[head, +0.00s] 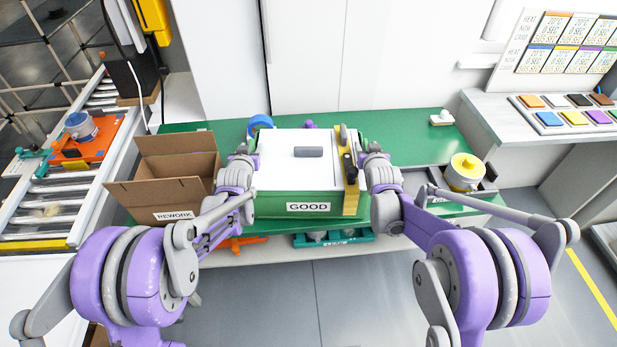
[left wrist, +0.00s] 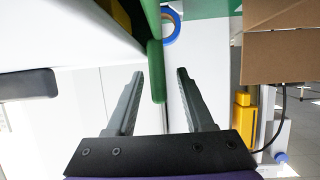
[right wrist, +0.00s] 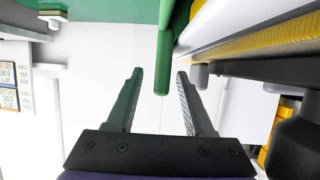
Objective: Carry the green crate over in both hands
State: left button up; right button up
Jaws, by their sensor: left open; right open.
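The green crate (head: 270,208), with a GOOD label on its front, sits upright in the middle of the green table. A white panel with a grey bar (head: 308,152) covers its top. My left gripper (head: 246,162) is at the crate's left side; in the left wrist view its open fingers (left wrist: 160,74) stand either side of a green bar end (left wrist: 156,70) on the crate. My right gripper (head: 370,160) is at the right side; in the right wrist view its open fingers (right wrist: 160,72) straddle a similar green bar (right wrist: 163,65). Neither is closed on a bar.
A cardboard REWORK box (head: 172,165) stands close on the left. A yellow strip (head: 351,200) with dark parts lies along the crate's right edge. A yellow round container (head: 465,172) stands at the right end.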

pick_arm(q)
grip_shut()
pick_arm(e)
grip_shut()
dwell(1.1)
pick_arm(q)
jog(key=shift+r, duration=0.1)
pick_arm(e)
jog(key=shift+r, duration=0.15)
